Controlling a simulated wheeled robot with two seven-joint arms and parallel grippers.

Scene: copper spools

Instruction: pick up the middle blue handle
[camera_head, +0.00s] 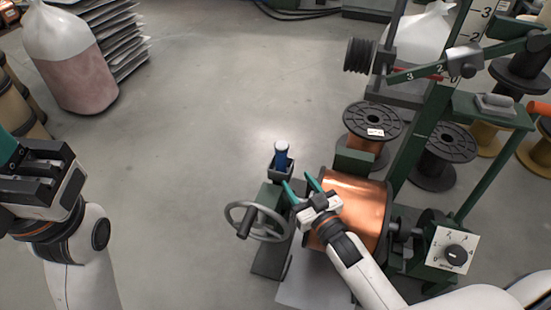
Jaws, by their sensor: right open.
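A blue handle (282,155) with a pale top stands upright in a small dark holder (280,172) on the green machine, near the middle of the picture. It is the only blue handle I can make out. My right gripper (297,182) is open, with its two teal fingers pointing up and left towards the handle. Its fingertips are below and right of the handle, apart from it, with nothing between them. My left gripper (10,148) is at the left edge, far from the handle. Its fingers are mostly cut off by the frame.
A copper spool (362,200) sits in the machine right beside my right gripper. A grey handwheel (236,214) is at the lower left of the holder. The floor (200,110) left of the machine is clear.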

